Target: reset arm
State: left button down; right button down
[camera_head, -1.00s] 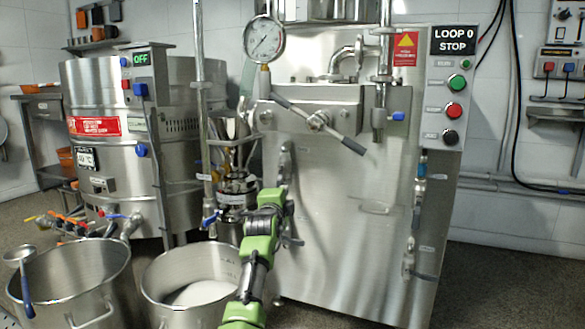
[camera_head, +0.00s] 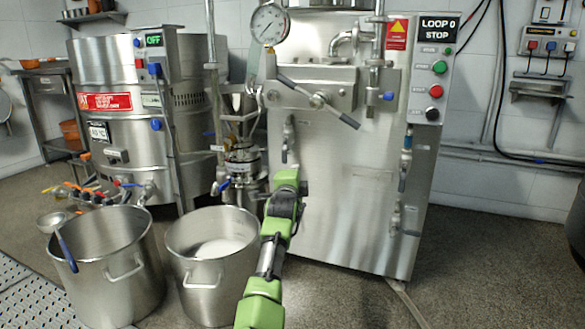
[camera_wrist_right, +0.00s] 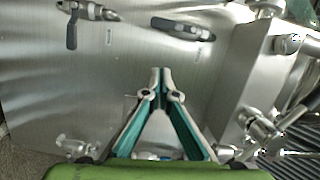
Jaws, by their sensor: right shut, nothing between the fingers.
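My right arm, green and grey, reaches up from the bottom of the head view toward the steel mill cabinet (camera_head: 345,200). Its gripper is mostly hidden behind the wrist there. In the right wrist view my right gripper (camera_wrist_right: 160,72) is shut, its fingertips together with nothing between them. Behind it are the steel panel and dark-handled valves, including one valve (camera_wrist_right: 183,28) above the fingertips. I cannot tell the exact gap to the panel. My left gripper is not in view.
Two steel pots stand on the floor at the left: one with a blue-handled ladle (camera_head: 67,250), one with white content (camera_head: 220,250). A steel tank (camera_head: 120,155) reading OFF stands behind them. The control panel (camera_head: 436,70) reads LOOP 0 STOP.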

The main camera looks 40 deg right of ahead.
jog(key=shift+s+a, duration=0.2)
dwell(0.5)
